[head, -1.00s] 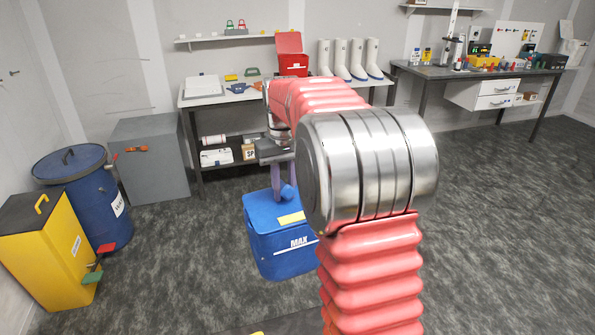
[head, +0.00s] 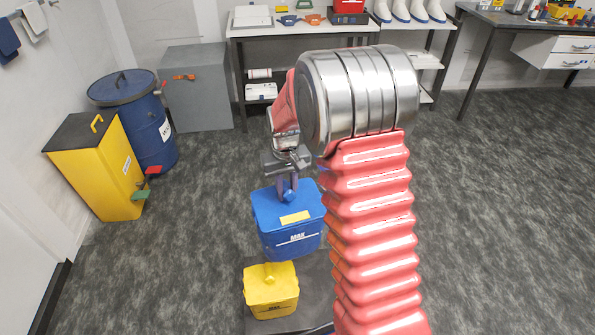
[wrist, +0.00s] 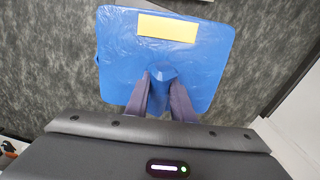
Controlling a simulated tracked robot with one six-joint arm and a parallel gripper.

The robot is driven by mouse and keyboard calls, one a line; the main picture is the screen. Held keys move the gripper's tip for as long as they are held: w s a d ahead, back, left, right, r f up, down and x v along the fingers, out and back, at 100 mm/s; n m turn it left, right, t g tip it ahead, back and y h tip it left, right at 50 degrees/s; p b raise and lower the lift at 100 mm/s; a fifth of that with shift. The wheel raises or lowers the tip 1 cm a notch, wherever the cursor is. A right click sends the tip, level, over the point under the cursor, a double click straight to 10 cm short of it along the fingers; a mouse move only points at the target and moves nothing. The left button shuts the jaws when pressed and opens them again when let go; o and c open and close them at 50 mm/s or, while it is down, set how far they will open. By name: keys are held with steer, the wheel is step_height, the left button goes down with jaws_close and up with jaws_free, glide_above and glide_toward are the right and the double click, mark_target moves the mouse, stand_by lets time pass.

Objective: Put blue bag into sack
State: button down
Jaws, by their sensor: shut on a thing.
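The blue bag (head: 272,214) is a box-shaped blue thing marked MAX, with a yellow label and a knob on top. My gripper (head: 288,188) is shut on its knob from above, and the bag hangs upright from it. The wrist view shows the bag's top (wrist: 195,60) from above, with my fingers (wrist: 162,90) on both sides of the knob. I cannot tell which thing in view is the sack.
A smaller yellow box (head: 284,286) marked MAX stands on a dark surface (head: 262,325), just in front of the blue bag in the picture. A yellow bin (head: 90,175), a blue drum (head: 150,135) and a grey cabinet (head: 197,95) stand left. Open carpet lies right.

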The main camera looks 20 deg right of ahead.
mark_target(274, 225)
steer(key=shift+n, duration=0.3)
steer(key=s+a+f, duration=0.1)
steer(key=a+f, duration=0.1)
steer(key=f, duration=0.1)
steer(key=s+a+f, duration=0.1)
steer(key=f, duration=0.1)
steer(key=s+a+f, duration=0.1)
steer(key=a+f, duration=0.1)
steer(key=f, duration=0.1)
steer(key=shift+s+a+f, duration=0.25)
steer(key=shift+a+f, duration=0.1)
steer(key=shift+s+a+f, duration=0.1)
steer(key=shift+a+f, duration=0.05)
steer(key=shift+f, duration=0.1)
steer(key=shift+s, duration=0.15)
